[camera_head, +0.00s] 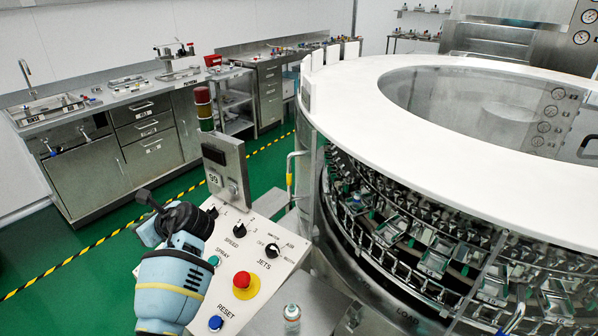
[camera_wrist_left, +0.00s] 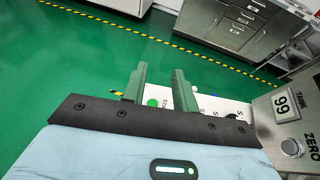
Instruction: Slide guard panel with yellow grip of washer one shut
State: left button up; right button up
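The washer (camera_head: 345,72) is a large round machine with a white top ring on the right of the head view. A yellow grip (camera_head: 290,172) shows on its left side, beside a grey upright panel (camera_head: 308,190). I cannot tell how far open that panel stands. My left gripper (camera_head: 144,197) is over the left edge of the control console, left of the grip and apart from it. In the left wrist view the left gripper's two green fingers (camera_wrist_left: 160,78) are spread with nothing between them. My right gripper is not in view.
The control console (camera_head: 212,318) has a red stop button (camera_head: 242,280), knobs and a display post (camera_head: 225,170). Racks of small glass items (camera_head: 435,262) line the washer. Steel counters (camera_head: 110,150) stand at the back left. Green floor (camera_head: 60,250) is clear at left.

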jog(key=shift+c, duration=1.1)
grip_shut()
pick_arm(q)
jog(key=s+d+f+n+t+h, duration=0.1)
jog(key=s+d+f+n+h, duration=0.1)
jog(key=s+f, duration=0.2)
jog(key=s+d+f+n+t+h, duration=0.1)
jog(key=s+d+f+n+h, duration=0.2)
jog(key=f, duration=0.8)
jog(key=s+d+f+n+t+h, duration=0.1)
jog(key=s+d+f+n+h, duration=0.1)
jog(key=s+f, duration=0.5)
jog(key=shift+s+d+f, duration=0.1)
jog(key=shift+d+f, duration=0.05)
jog(key=shift+f, duration=0.4)
jog(key=s+d+f+n+h, duration=0.2)
jog(key=s+n, duration=0.5)
jog(key=s, duration=0.4)
jog(key=s+d+f+n+h, duration=0.2)
jog(key=s+d+n+h, duration=0.3)
jog(key=s, duration=0.7)
jog(key=shift+d+n+t, duration=0.4)
jog(key=shift+d+n, duration=0.6)
jog(key=shift+d, duration=0.15)
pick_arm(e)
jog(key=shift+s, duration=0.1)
